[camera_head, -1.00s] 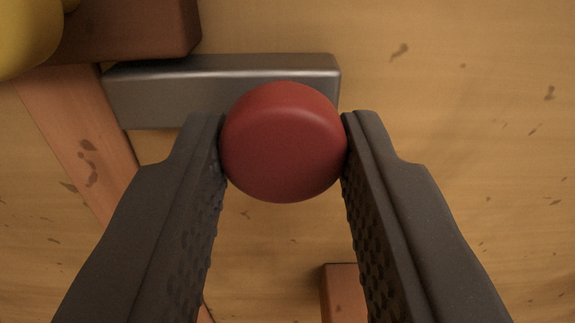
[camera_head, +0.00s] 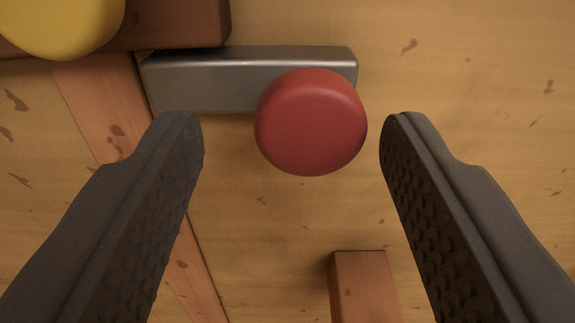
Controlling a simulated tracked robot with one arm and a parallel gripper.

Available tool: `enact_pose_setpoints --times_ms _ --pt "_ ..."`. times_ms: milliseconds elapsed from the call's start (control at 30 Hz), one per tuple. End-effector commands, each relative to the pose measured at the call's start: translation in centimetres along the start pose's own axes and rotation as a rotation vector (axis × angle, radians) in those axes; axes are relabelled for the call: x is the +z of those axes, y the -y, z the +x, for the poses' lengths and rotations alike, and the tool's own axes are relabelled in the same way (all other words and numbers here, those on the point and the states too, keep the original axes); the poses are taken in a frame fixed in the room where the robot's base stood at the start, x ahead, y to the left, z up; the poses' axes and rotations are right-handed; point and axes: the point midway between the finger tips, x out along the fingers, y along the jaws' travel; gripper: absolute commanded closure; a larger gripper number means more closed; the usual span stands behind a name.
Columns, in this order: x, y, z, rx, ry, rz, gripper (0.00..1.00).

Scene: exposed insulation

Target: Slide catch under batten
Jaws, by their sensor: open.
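A grey metal catch bar (camera_head: 205,85) lies across the upper middle of the view. A round red knob (camera_head: 311,122) stands on its right part. The bar's left end meets the edge of a dark brown wooden batten (camera_head: 185,25) at the upper left; I cannot tell how far it reaches under it. My gripper (camera_head: 292,122) is open, with one finger on each side of the red knob. Both fingers are apart from the knob, the right one closer than the left.
A yellow round thing (camera_head: 60,22) sits on the dark batten at the upper left. A lighter reddish wood strip (camera_head: 105,110) runs down from the batten behind my left finger. A short wooden block (camera_head: 365,285) stands at the lower middle. The tan board (camera_head: 480,70) is clear at the upper right.

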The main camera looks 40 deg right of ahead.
Motion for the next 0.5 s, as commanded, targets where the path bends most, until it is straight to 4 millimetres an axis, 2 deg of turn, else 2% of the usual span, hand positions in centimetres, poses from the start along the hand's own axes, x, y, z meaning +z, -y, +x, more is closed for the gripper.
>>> enact_pose_setpoints --times_ms 500 --pt "0.0 -0.1 -7.6 0.0 0.0 -0.001 0.49"
